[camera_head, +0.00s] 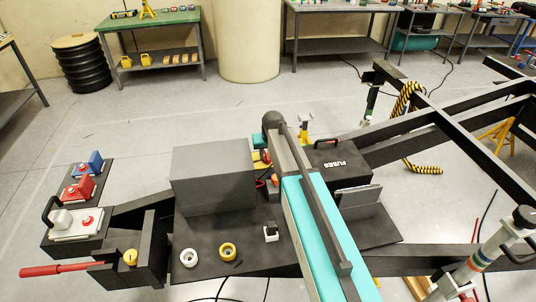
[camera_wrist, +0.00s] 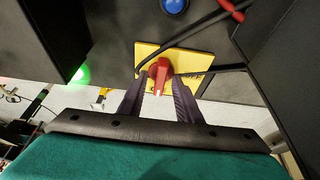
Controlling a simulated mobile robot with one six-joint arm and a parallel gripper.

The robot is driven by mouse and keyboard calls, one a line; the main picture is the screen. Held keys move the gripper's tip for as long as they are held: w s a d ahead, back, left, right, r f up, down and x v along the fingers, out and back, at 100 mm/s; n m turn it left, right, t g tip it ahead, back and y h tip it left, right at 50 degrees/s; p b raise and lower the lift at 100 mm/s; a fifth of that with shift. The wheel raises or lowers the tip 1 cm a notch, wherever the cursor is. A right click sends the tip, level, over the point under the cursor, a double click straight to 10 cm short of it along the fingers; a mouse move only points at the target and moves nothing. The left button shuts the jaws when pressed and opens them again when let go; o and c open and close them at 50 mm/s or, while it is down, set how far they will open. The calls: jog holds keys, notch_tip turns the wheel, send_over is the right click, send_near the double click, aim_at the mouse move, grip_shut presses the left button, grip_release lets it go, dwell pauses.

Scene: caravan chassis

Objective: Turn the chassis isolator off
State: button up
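The chassis isolator is a red knob (camera_wrist: 160,78) on a yellow plate (camera_wrist: 196,61), seen in the wrist view. The knob's red grip points down in that view, towards my gripper. My gripper (camera_wrist: 163,84) has its two dark fingers apart, one on each side of the knob, with their tips close to it. I cannot tell whether the fingers press on the knob. In the head view, a small part of the yellow plate (camera_head: 262,160) shows beside my teal arm, and the arm hides most of the gripper there.
A blue button (camera_wrist: 174,5) and a dark cable lie close to the plate. A tall grey box (camera_head: 213,178) stands left of my arm. A black box marked FUSES (camera_head: 337,161) stands to its right. A black-handled switch (camera_head: 271,233) and two round sockets are nearer on the deck.

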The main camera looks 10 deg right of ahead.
grip_shut()
jog(key=shift+n+b, duration=0.3)
jog(key=shift+n, duration=0.2)
jog(key=shift+d+f+n+y+b, duration=0.15)
jog(key=shift+n+y+b, duration=0.45)
jog(key=shift+n, duration=0.5)
jog(key=n+g+y+b, duration=0.1)
jog(key=n, duration=0.2)
jog(key=shift+w+d+n+b, duration=0.1)
jog(key=shift+w+n+b, duration=0.05)
jog(key=shift+n+b, duration=0.25)
jog(key=n+b, duration=0.1)
jog(key=n, duration=0.1)
jog(key=n+g+y+b, duration=0.1)
jog(key=n, duration=0.1)
jog(key=n+g+y+b, duration=0.1)
jog(key=n, duration=0.1)
jog(key=shift+w+d+n, duration=0.15)
jog(key=shift+w+n, duration=0.1)
jog(key=shift+n, duration=0.05)
jog(key=shift+n+g+b, duration=0.6)
jog(key=shift+n+g, duration=0.2)
jog(key=shift+n, duration=1.4)
